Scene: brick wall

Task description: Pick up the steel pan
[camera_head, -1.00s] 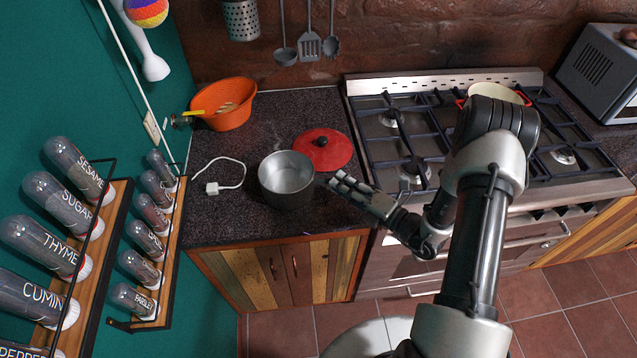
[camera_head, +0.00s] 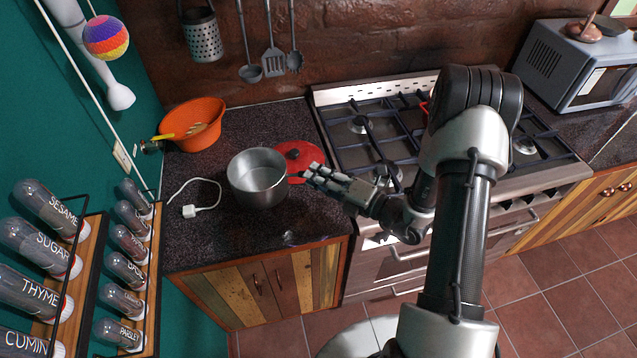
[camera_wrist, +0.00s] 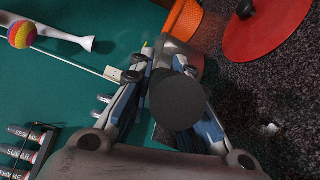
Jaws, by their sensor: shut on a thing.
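The steel pan (camera_head: 257,180) is a round, empty grey pot over the dark counter, left of the stove. It looks upright and appears raised a little above the counter. My gripper (camera_head: 316,176) is at its right side, shut on its handle. In the wrist view the steel pan (camera_wrist: 184,58) shows as a grey body beyond the fingers. The handle's dark round end (camera_wrist: 177,101) faces the camera between the fingers of my gripper (camera_wrist: 170,85). The fingers hide much of the handle in the head view.
A red lid (camera_head: 298,158) lies just behind the pan's right side. An orange bowl (camera_head: 193,122) and a white cable (camera_head: 190,211) are on the counter to the left. The stove (camera_head: 385,140) is on the right. Utensils hang on the back wall.

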